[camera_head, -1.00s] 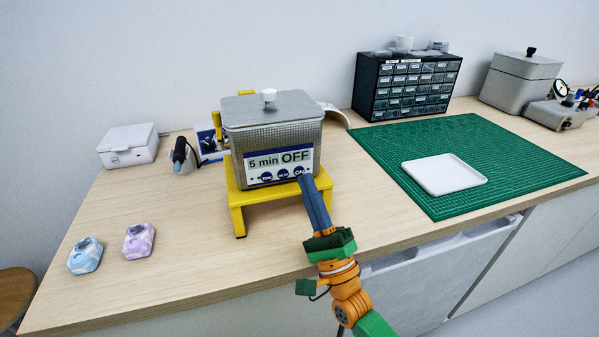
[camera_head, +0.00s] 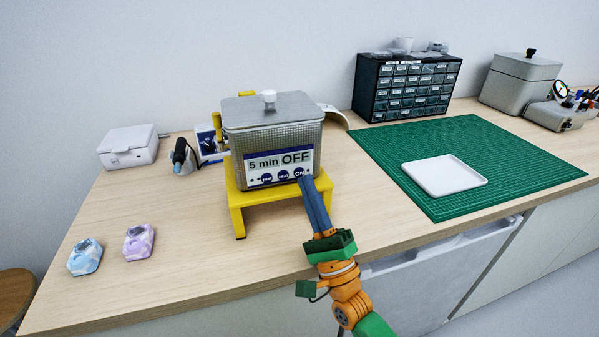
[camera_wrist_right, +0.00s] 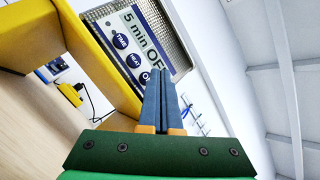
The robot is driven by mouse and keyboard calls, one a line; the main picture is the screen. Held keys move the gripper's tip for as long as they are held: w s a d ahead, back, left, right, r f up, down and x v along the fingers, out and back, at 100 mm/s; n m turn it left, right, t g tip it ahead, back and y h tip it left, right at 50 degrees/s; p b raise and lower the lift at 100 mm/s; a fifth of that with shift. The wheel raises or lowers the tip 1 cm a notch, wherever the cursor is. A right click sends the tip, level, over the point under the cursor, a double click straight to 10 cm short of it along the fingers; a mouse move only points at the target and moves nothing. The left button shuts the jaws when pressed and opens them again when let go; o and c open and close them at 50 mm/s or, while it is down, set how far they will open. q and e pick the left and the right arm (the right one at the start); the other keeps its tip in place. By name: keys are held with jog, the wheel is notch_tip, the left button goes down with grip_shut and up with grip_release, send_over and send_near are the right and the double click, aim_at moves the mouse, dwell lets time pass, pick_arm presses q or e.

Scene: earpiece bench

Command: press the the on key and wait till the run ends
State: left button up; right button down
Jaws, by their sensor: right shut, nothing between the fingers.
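The ultrasonic cleaner (camera_head: 285,140) is a metal box with a lid and a white knob, standing on a yellow stand (camera_head: 236,208). Its front panel (camera_head: 265,163) reads "5 min OFF" and has a row of round blue keys. The ON key (camera_head: 300,172) is the rightmost one. My right gripper (camera_head: 304,180) is shut and empty, its blue fingertips at or just below the ON key. In the right wrist view the fingertips (camera_wrist_right: 162,74) partly cover the ON key (camera_wrist_right: 145,78); I cannot tell whether they touch it. My left gripper is not in view.
Two small patterned cases, one blue (camera_head: 85,257) and one purple (camera_head: 138,242), lie at the left front. A white box (camera_head: 128,146) stands behind them. A white tray (camera_head: 444,176) lies on a green mat (camera_head: 520,170) at the right. A drawer cabinet (camera_head: 405,86) stands behind the mat.

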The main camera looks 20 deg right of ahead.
dwell(0.7)
jog(key=shift+w+r+b, duration=0.1)
jog(key=shift+w+b, duration=0.2)
jog(key=shift+w, duration=0.05)
jog(key=shift+w+r+b, duration=0.15)
jog(key=shift+b, duration=0.35)
dwell(0.7)
dwell(0.5)
jog(key=shift+s+a+f, duration=0.1)
jog(key=shift+s+f, duration=0.15)
jog(key=shift+f, duration=0.25)
